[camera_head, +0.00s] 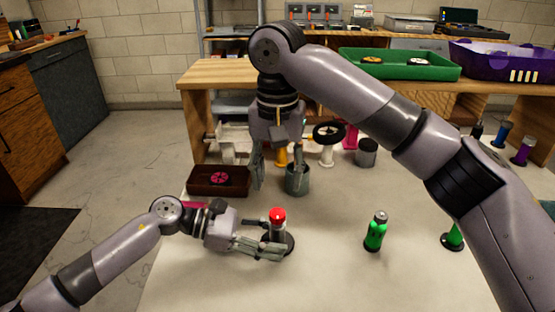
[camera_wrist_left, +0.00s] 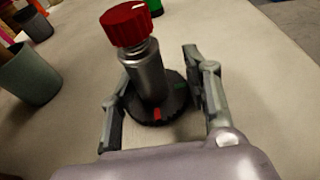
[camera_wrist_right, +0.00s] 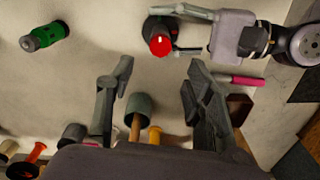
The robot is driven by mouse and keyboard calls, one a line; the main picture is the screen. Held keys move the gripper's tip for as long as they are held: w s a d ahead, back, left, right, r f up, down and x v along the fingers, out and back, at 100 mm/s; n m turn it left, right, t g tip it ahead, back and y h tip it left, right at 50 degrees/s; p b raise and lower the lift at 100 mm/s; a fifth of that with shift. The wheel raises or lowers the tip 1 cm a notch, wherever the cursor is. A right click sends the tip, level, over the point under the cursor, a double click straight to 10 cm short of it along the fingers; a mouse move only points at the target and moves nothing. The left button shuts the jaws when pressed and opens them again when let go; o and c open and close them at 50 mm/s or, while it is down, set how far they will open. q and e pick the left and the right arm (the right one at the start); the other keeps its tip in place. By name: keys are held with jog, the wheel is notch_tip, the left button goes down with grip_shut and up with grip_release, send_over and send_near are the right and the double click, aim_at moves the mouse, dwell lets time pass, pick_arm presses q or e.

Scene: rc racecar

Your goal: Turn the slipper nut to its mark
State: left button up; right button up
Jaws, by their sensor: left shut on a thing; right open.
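The slipper nut is a red knurled cap (camera_head: 278,215) on a grey post, above a round black base. In the left wrist view, the red cap (camera_wrist_left: 130,23) has a white line on top. The black base (camera_wrist_left: 160,108) bears a red mark and a green mark. My left gripper (camera_head: 272,249) is shut low around the black base, one finger on each side. My right gripper (camera_head: 278,180) is open and empty, pointing down near a grey-green cup (camera_head: 298,185). The right wrist view shows the red cap (camera_wrist_right: 160,45) beyond its fingers.
A green bottle-like part (camera_head: 376,232) stands right of the nut. A brown tray (camera_head: 205,187) with a pink wheel lies at left. A black wheel on a white stand (camera_head: 327,152) and a dark cup (camera_head: 366,153) stand behind. The front table is mostly clear.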

notch_tip(320, 180, up, 4)
jog(key=shift+f, duration=0.25)
pick_arm(q)
jog(key=o, duration=1.2)
jog(key=shift+c, duration=0.2)
jog(key=v, duration=1.2)
